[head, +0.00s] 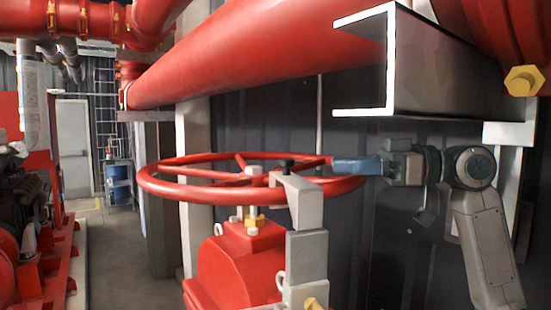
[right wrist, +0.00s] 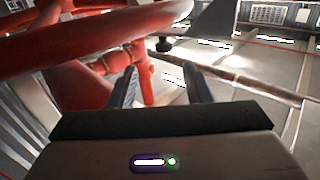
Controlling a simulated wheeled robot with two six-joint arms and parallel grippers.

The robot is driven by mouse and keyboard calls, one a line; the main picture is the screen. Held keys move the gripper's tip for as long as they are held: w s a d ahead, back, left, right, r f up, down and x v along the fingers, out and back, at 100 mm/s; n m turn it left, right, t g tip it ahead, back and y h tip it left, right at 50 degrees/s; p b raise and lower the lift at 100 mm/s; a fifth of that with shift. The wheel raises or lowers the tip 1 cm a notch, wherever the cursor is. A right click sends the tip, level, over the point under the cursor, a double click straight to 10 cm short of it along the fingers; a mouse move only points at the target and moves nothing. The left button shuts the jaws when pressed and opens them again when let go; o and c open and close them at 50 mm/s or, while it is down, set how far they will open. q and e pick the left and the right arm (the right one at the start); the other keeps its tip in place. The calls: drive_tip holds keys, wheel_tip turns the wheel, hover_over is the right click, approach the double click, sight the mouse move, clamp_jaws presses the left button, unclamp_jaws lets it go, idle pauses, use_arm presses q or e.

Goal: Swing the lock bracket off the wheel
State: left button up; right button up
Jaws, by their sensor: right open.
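The red handwheel (head: 162,184) lies flat above a red valve body. The grey lock bracket (head: 307,205) stands at its near right side, its bent top over the rim. A black knob (head: 287,163) sits on top of the bracket. My right gripper (head: 336,164) comes in from the right at rim height, pointing left toward the knob, apart from it. In the right wrist view its two fingers (right wrist: 160,82) are open with nothing held between them. The wheel (right wrist: 90,35) crosses the upper left there, and a dark knob (right wrist: 163,45) shows beyond the fingertips. My left gripper is out of view.
A large red pipe (head: 240,50) runs above the wheel. A steel channel beam (head: 430,75) overhangs my right arm. A dark panelled wall (head: 400,260) stands behind. The aisle floor (head: 115,255) at the left is clear.

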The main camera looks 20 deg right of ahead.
sight(287, 160)
drive_tip(key=p+x, duration=0.1)
drive_tip(key=x, duration=0.1)
drive_tip(key=p+x, duration=0.2)
drive_tip(key=x, duration=0.1)
drive_tip(key=r+p+x, duration=0.1)
drive_tip(key=p+x, duration=0.1)
drive_tip(key=x, duration=0.1)
drive_tip(key=shift+s, duration=0.25)
drive_tip(key=shift+p+x, duration=0.65)
drive_tip(key=shift+x, duration=0.3)
drive_tip(key=shift+w+a+f, duration=0.1)
drive_tip(key=shift+a, duration=0.25)
drive_tip(key=shift+f, duration=0.1)
drive_tip(key=shift+c, duration=0.3)
clamp_jaws()
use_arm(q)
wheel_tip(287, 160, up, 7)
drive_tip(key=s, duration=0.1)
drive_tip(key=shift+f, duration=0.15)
